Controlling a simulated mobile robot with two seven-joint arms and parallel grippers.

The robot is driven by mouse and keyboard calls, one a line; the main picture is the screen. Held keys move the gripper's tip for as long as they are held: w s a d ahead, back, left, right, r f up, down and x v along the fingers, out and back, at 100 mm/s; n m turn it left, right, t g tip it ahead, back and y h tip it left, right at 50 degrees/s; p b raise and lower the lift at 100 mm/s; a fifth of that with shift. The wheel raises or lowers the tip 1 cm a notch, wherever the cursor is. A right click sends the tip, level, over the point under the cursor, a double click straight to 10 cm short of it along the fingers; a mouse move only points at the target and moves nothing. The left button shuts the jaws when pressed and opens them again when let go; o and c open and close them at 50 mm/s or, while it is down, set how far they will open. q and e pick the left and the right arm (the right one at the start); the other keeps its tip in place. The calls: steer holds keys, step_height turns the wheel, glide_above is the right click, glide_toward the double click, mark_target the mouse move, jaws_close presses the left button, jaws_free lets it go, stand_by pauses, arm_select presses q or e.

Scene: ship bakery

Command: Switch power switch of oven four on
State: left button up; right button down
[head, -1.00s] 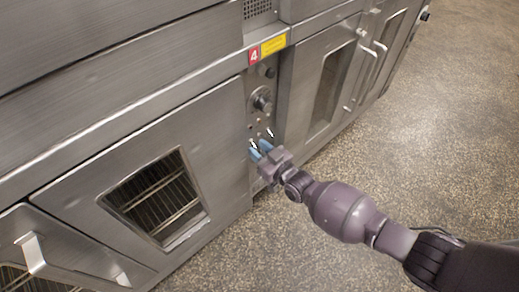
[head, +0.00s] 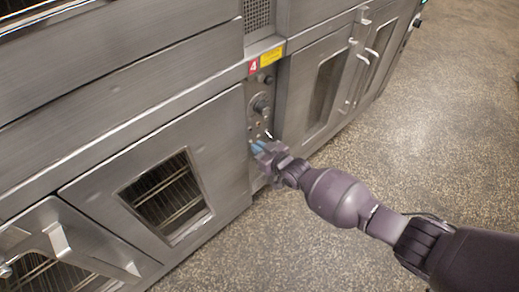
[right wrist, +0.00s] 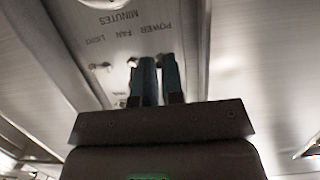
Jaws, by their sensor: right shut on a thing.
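Oven four's narrow control panel (head: 258,122) stands between two oven doors, under a red label with a 4 (head: 253,68). My right gripper (head: 257,146) is at the lower part of this panel. In the right wrist view the panel is upside down, with the words POWER, FAN and LIGHT. There the blue fingers (right wrist: 160,62) are shut around the power switch (right wrist: 160,61), which they mostly hide. The fan switch (right wrist: 132,62) and the light switch (right wrist: 107,68) stand free to the left. Whether the power switch is on cannot be told. My left gripper is out of view.
A round knob (head: 261,104) sits above the switches. An oven door with a window (head: 165,197) is left of the panel, another door (head: 326,88) right of it. Door handles (head: 371,53) stick out at the upper right. The speckled floor (head: 430,140) is clear.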

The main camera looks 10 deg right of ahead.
arm_select(q)
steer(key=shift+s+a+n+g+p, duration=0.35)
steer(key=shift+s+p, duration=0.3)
steer(key=shift+p, duration=0.35)
arm_select(e)
steer(key=g+h, duration=0.1)
steer(key=r+g+h, duration=0.1)
steer(key=g, duration=0.1)
steer(key=shift+w+r, duration=0.1)
steer(key=shift+r, duration=0.15)
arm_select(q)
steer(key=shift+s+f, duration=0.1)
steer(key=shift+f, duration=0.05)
arm_select(e)
steer(key=shift+f, duration=0.1)
steer(key=c, duration=1.3)
jaws_free()
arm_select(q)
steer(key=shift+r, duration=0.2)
arm_select(e)
steer(key=shift+o, duration=0.3)
steer(key=shift+a, duration=0.1)
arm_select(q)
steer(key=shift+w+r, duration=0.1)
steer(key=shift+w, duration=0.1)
